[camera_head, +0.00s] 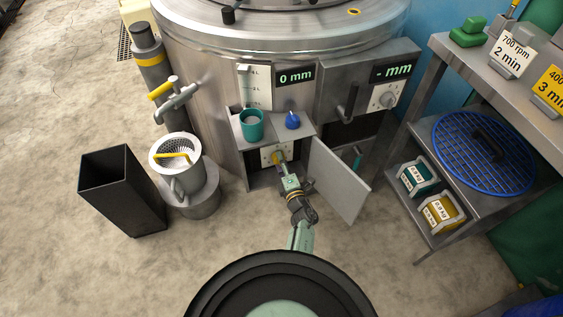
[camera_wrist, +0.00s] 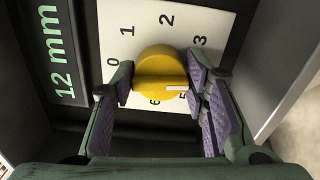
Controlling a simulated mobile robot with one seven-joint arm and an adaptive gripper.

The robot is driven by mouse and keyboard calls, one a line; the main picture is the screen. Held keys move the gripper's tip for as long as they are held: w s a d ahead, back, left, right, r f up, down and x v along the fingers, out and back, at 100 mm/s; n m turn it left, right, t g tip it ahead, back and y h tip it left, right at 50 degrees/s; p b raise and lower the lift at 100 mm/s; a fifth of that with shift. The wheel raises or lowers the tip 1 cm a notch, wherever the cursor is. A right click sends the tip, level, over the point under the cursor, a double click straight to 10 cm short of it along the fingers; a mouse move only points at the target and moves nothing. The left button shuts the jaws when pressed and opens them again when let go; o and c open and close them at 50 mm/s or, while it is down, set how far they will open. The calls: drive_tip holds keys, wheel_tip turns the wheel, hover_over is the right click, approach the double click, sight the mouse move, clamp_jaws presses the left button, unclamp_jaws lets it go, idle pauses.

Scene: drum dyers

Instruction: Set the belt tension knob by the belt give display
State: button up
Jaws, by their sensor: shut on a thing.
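The yellow belt tension knob (camera_wrist: 160,65) sits on a white dial plate (camera_wrist: 141,18) inside the open compartment low on the machine. It also shows small in the head view (camera_head: 278,157). The dial shows 0, 1, 2, 3, 5 and 6; where 4 would be is hidden by a finger. The knob's white mark points right in the wrist view, close to the 5. The green display (camera_wrist: 58,55) beside the dial reads 12 mm. My gripper (camera_wrist: 162,80) is shut on the knob, with a purple pad on each side; it shows in the head view (camera_head: 284,171).
The compartment's door (camera_head: 338,182) stands open just right of my gripper. Above are a teal cup (camera_head: 251,125) and a blue knob (camera_head: 292,120). Other displays read "0 mm" (camera_head: 296,76) and "- mm" (camera_head: 393,70).

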drive_tip(key=shift+w+m, duration=0.1)
drive_tip(key=shift+m, duration=0.5)
drive_tip(key=o, duration=1.1)
drive_tip(key=shift+o, duration=0.2)
